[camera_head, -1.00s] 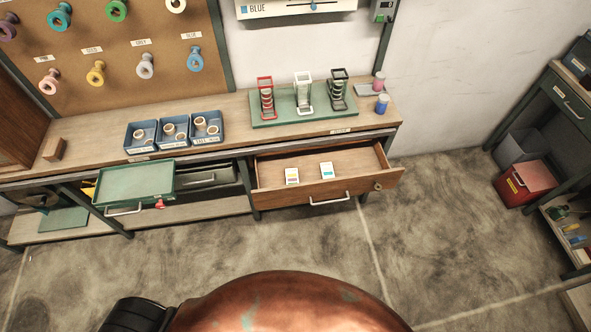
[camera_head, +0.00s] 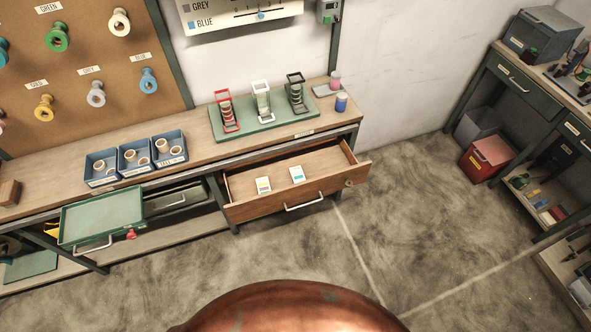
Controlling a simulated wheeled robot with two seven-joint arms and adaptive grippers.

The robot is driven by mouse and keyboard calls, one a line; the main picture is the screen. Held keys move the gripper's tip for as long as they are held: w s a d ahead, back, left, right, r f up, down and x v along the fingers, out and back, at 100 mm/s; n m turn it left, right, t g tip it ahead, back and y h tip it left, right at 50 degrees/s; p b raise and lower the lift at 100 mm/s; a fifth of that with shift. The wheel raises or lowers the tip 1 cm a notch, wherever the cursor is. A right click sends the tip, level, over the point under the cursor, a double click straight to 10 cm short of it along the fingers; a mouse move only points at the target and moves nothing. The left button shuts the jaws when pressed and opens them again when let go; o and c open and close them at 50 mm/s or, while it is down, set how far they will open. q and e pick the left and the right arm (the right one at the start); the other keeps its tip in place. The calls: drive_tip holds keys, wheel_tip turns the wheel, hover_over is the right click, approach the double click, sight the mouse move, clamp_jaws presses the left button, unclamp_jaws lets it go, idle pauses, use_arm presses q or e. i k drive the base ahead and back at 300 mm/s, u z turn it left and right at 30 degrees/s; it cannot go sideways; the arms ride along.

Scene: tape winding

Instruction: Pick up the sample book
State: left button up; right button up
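Two small pale booklets lie apart in the open wooden drawer (camera_head: 240,207) under the workbench. The left booklet (camera_head: 263,185) has a yellow and purple pattern on its cover. The right booklet (camera_head: 297,174) has a blue-green band. Both are too small to read, so I cannot tell which is the sample book. Neither of my grippers is in view.
The workbench (camera_head: 195,136) holds blue trays (camera_head: 137,158) of rolls and a green board (camera_head: 250,131) with red, white and black holders. The concrete floor (camera_head: 400,225) in front is clear. A red bin (camera_head: 487,158) and shelving stand at the right.

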sight(297, 175)
drive_tip(key=z, duration=3.1)
drive_tip(key=k, duration=1.6)
drive_tip(key=u, duration=2.1)
